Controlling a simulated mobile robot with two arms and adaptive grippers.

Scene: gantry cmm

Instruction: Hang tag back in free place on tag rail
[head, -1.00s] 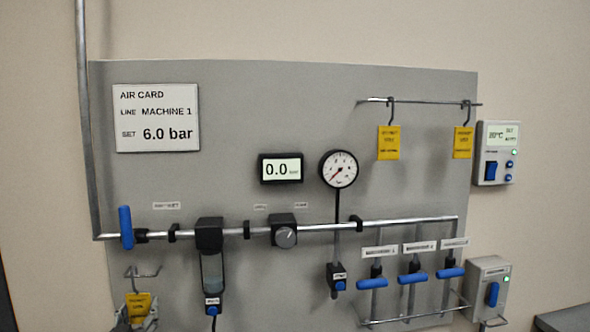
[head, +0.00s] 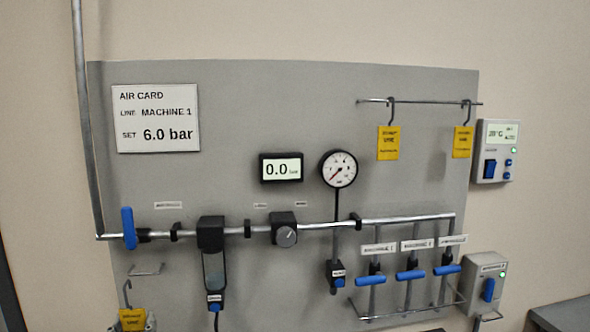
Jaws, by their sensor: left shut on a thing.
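The tag rail (head: 430,103) is a thin metal bar at the upper right of the grey panel. Two yellow tags hang from it by dark hooks, one left of its middle (head: 388,143) and one near its right end (head: 462,142). Bare rail shows between them. A third yellow tag (head: 132,318) with a wire hook (head: 127,291) is at the bottom left. My left gripper (head: 134,326) is shut on this tag, partly cut off by the lower picture edge. The hook appears clear of the small wire bracket (head: 147,269) above. My right gripper is not in view.
Between tag and rail lie a blue-handled valve (head: 128,228), a filter (head: 212,260), a display reading 0.0 (head: 281,169) and a round gauge (head: 339,169). Several blue-handled valves (head: 410,275) sit below the rail. A control box (head: 497,151) stands right of it.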

